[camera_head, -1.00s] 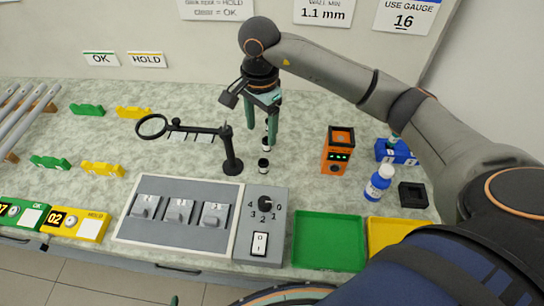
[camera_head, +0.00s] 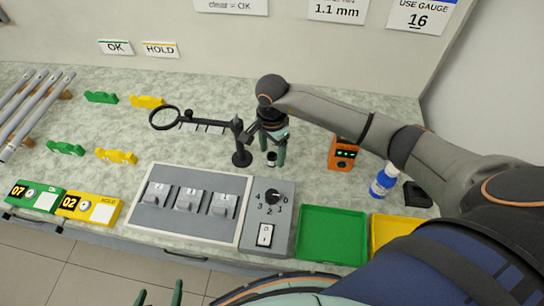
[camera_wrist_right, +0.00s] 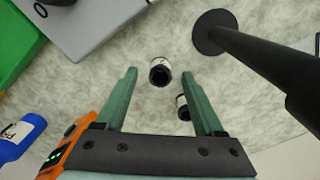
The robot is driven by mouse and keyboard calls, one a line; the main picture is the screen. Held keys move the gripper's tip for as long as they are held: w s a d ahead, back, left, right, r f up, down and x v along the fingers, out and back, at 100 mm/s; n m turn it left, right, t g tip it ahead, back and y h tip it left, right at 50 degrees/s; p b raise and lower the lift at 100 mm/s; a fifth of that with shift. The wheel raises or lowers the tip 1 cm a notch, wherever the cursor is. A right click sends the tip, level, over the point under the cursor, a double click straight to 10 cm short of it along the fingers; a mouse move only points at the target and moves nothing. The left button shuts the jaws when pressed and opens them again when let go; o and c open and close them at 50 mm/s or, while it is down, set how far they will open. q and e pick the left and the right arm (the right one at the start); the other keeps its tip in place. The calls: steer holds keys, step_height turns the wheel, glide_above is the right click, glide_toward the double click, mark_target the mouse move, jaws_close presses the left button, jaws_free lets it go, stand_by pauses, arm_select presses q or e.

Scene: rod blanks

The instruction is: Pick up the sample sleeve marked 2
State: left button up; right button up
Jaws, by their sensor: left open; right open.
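Small dark sample sleeves with white labels stand on the bench. In the right wrist view one sleeve (camera_wrist_right: 160,72) is between the fingertips, apart from both, and a second sleeve (camera_wrist_right: 183,107) is closer to the palm, beside the right-hand finger. Their marks are too small to read. In the head view one sleeve (camera_head: 271,161) shows just in front of my right gripper (camera_head: 272,148), and the others are hidden behind it. My right gripper, also in its wrist view (camera_wrist_right: 159,76), is open and points down. My left gripper (camera_head: 160,295) is open and empty at the bottom edge.
A magnifier stand (camera_head: 241,157) is close left of the right gripper. An orange device (camera_head: 342,153) and a blue-white bottle (camera_head: 383,180) stand to the right. A switch panel (camera_head: 190,229), a dial box (camera_head: 268,243) and a green tray (camera_head: 332,258) line the front.

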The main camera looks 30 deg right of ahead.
steer(key=shift+f, duration=0.15)
jaws_close()
stand_by(0.4)
